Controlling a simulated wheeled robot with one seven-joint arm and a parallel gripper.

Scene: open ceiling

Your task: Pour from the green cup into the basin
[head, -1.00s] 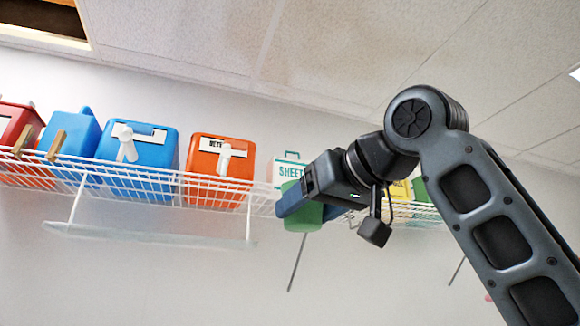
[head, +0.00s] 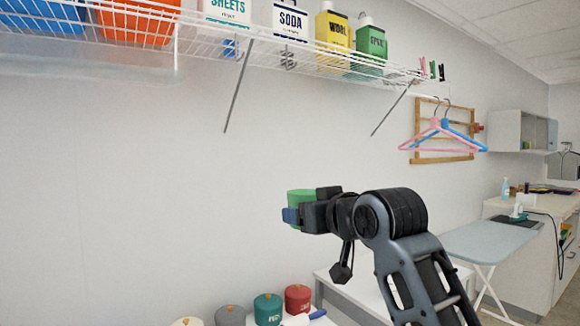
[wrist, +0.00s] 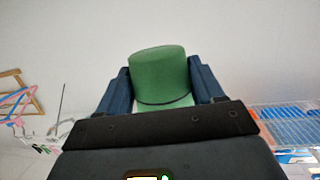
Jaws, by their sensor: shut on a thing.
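My gripper (head: 292,214) is raised in front of the bare wall in the head view, below the wire shelf. It is shut on the green cup (head: 301,195). In the wrist view the green cup (wrist: 160,72) sits between the two blue fingers of my gripper (wrist: 160,88). Its inside and any contents are hidden. No basin can be made out in these frames.
A wire shelf (head: 215,50) with several labelled containers runs along the wall above. Several lidded canisters (head: 268,308) stand below at the bottom. Hangers (head: 440,138) hang on a wooden rack at right. An ironing board (head: 492,240) and a counter (head: 560,202) stand further right.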

